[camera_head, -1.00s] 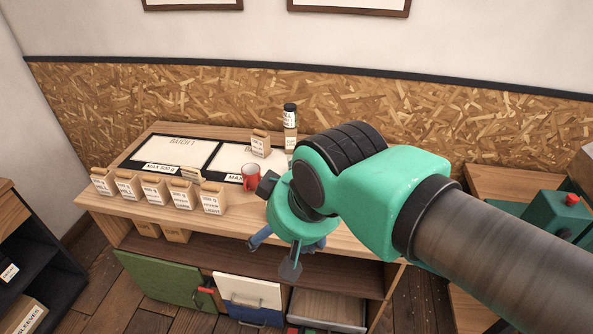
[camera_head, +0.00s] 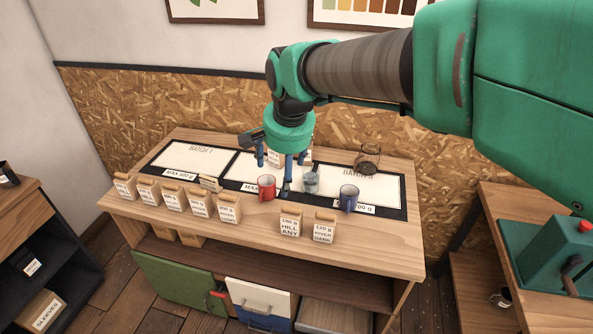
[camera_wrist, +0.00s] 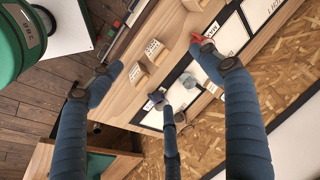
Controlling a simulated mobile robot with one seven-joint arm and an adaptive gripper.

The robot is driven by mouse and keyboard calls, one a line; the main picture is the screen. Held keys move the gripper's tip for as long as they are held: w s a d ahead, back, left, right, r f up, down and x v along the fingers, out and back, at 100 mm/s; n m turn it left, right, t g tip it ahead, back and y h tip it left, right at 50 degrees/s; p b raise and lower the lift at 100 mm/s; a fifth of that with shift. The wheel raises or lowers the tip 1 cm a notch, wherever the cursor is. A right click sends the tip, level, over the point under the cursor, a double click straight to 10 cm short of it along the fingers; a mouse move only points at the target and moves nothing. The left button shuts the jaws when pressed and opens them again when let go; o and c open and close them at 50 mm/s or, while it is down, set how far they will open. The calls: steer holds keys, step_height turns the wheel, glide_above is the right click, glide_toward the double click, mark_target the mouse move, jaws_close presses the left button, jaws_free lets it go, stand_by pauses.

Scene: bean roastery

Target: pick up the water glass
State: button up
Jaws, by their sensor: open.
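The water glass (camera_head: 311,182), a small clear grey tumbler, stands upright near the middle of the worktop, between the red mug (camera_head: 267,187) and the blue mug (camera_head: 348,198). In the wrist view a pale, small shape (camera_wrist: 189,80) appears to be the glass, among the fingers. My gripper (camera_head: 284,172) points down over the worktop with its blue fingers spread and nothing between them. In the head view it overlaps the area just left of the glass. Its height above the glass is hard to judge.
A brown-tinted glass vessel (camera_head: 368,157) stands behind, to the right. Labelled bags, including HILL ANY (camera_head: 290,222) and RIVER DARK (camera_head: 325,228), line the front edge. Another bag stands behind the gripper. The right front of the worktop (camera_head: 380,240) is clear.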

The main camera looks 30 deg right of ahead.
steer(key=w+d+f+m+g+p, duration=0.1)
steer(key=w+d+f+m+p, duration=0.1)
steer(key=w+d+m, duration=0.45)
steer(key=m+g+p, duration=0.3)
steer(key=m+p, duration=0.3)
steer(key=m, duration=0.6)
glide_above(311, 183)
steer(key=w+d, duration=0.2)
steer(key=w, duration=0.1)
step_height(311, 183, down, 19)
steer(key=shift+r+y, duration=0.2)
steer(key=shift+y, duration=0.1)
steer(key=shift+f, duration=0.15)
steer(key=shift+f+b, duration=0.75)
steer(key=shift+f, duration=3.4)
steer(key=shift+f, duration=0.1)
steer(key=shift+f+b, duration=0.55)
steer(key=shift+f, duration=1.95)
